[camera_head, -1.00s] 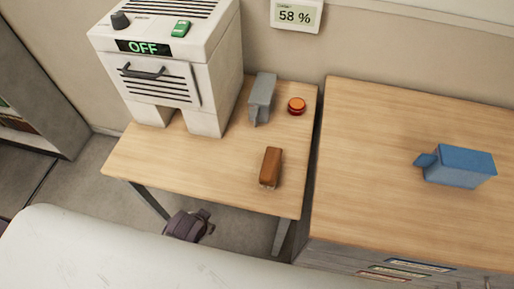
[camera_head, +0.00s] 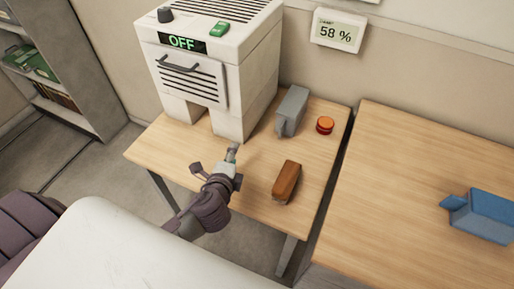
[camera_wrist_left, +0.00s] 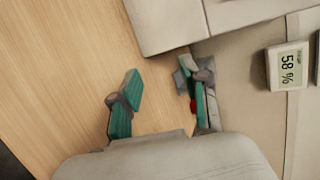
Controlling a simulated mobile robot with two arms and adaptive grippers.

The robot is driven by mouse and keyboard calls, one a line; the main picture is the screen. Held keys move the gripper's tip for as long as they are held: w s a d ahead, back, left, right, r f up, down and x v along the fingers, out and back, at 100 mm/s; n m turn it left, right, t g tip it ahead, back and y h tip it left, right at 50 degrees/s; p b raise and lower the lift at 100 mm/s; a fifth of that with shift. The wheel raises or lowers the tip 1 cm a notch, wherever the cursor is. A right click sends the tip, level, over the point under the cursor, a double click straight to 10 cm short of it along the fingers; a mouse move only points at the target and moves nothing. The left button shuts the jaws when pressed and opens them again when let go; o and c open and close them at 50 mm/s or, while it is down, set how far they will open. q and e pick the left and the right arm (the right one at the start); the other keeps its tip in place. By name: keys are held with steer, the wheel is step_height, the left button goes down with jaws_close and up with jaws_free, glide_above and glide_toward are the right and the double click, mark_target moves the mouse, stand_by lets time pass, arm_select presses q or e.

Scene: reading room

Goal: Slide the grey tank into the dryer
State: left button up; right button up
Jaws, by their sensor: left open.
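The grey tank (camera_head: 292,110) stands on the wooden table just right of the dryer, in the head view. The dryer (camera_head: 236,75) is a white box on legs with a slatted, handled front door that is shut; its display reads OFF. My left gripper (camera_head: 214,160) is open and empty, in front of the dryer's legs and apart from the tank. In the left wrist view, my left gripper (camera_wrist_left: 160,100) shows two spread teal fingers with bare wood between them, and the dryer (camera_wrist_left: 168,22) is at the top. The tank is mostly hidden there. My right gripper is not in view.
A brown block (camera_head: 286,181) lies right of my left gripper. A red round button (camera_head: 325,125) is right of the tank. A blue tank (camera_head: 483,215) sits on the right-hand table. A wall display (camera_head: 337,32) reads 58 %. Free wood lies between gripper and tank.

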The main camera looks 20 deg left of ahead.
arm_select(q)
steer(key=w+d+m+t+h, duration=0.1)
steer(key=m, duration=0.3)
steer(key=w+d+r+m+t+h, duration=0.1)
steer(key=w+m, duration=0.1)
steer(key=m, duration=0.2)
steer(key=w+m+t+h, duration=0.1)
steer(key=w+m+h, duration=0.1)
steer(key=m, duration=0.1)
steer(key=shift+w+d+r+m, duration=0.2)
steer(key=shift+d+m, duration=0.2)
steer(key=m+h, duration=0.1)
steer(key=m, duration=0.2)
steer(key=w+d+f+m+h, duration=0.1)
steer(key=m, duration=0.2)
steer(key=f+m+h, duration=0.1)
steer(key=m+h, duration=0.1)
steer(key=m, duration=0.1)
steer(key=shift+w+d+f, duration=0.2)
steer(key=shift+w+d+f+m+g+h, duration=0.15)
steer(key=shift+f+m+g+h, duration=0.3)
steer(key=shift+m, duration=0.75)
steer(key=shift+w+d, duration=0.3)
steer(key=shift+w, duration=0.2)
steer(key=shift+b+x, duration=0.6)
steer(key=shift+x, duration=3.75)
steer(key=shift+f, duration=0.15)
jaws_close()
steer(key=shift+r, duration=0.2)
